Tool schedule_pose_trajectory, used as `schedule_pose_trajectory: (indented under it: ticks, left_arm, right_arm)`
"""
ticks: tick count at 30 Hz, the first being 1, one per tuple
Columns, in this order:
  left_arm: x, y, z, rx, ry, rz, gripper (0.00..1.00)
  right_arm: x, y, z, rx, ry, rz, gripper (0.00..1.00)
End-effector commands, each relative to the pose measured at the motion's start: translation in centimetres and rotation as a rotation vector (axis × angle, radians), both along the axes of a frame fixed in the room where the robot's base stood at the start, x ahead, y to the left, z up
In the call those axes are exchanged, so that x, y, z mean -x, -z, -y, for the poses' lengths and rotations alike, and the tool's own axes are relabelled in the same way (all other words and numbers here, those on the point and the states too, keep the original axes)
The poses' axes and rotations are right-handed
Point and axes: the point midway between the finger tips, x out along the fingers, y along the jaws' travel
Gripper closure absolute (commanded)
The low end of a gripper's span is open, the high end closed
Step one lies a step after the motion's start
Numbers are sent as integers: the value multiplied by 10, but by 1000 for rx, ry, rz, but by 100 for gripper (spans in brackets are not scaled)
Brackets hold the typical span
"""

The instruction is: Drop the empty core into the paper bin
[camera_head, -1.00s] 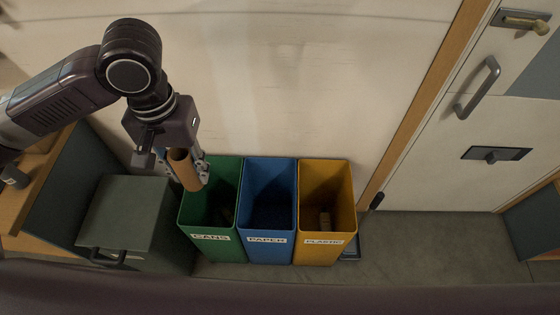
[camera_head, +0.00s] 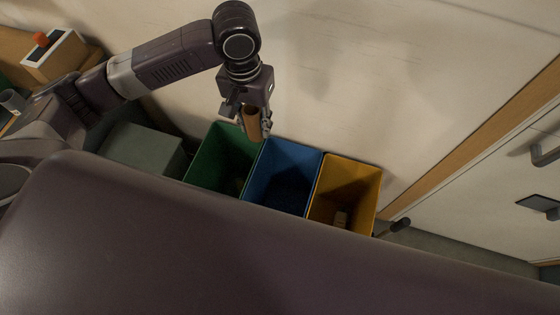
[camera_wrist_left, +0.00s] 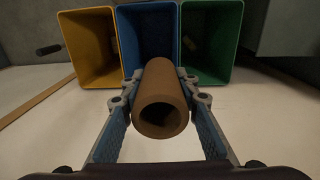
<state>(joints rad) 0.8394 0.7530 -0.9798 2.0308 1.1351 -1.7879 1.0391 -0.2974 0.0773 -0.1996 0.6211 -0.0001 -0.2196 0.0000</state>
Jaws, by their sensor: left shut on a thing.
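My left gripper (camera_head: 254,122) is shut on the empty core (camera_head: 252,122), a brown cardboard tube. In the left wrist view the core (camera_wrist_left: 161,97) sits between the two blue-padded fingers, its open end toward the camera. The paper bin (camera_head: 283,176) is the blue one, in the middle of three. In the head view the gripper and core overlap the top back edges of the green and blue bins. In the left wrist view the blue bin (camera_wrist_left: 148,40) lies beyond the core. The core is outside the bins. My right gripper is not in view.
The green cans bin (camera_head: 222,157) stands left of the blue bin, and the yellow plastic bin (camera_head: 345,190) stands right, with a small object inside. A grey-green box (camera_head: 142,152) is further left. The pale wall (camera_head: 370,80) is close behind the bins. A door (camera_head: 490,190) is at right.

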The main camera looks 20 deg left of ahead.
Motion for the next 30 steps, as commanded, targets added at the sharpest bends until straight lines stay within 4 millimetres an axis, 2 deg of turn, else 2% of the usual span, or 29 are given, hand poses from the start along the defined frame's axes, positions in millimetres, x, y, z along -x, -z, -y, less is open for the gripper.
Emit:
schedule_pose_trajectory:
  ticks: [1, 5, 6, 9, 12, 15, 22, 30]
  left_arm:
    - [-5, 42, 8, 8, 13, -15, 88]
    - [-22, 132, 23, 10, 75, -19, 88]
    - [-25, 160, 26, 6, 99, -20, 88]
    - [-29, 216, 33, -8, 162, -15, 88]
    - [-31, 251, 38, -23, 214, -8, 88]
    - [-32, 270, 41, -31, 251, -3, 88]
    - [-33, 286, 42, -37, 272, 2, 88]
    - [-33, 313, 41, -37, 270, 1, 88]
  right_arm:
    - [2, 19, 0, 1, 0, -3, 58]
    - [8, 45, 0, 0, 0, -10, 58]
    - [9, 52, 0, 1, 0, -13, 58]
    - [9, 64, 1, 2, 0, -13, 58]
    - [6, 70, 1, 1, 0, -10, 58]
    - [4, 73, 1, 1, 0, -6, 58]
    - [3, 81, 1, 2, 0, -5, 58]
    - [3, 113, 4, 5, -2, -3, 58]
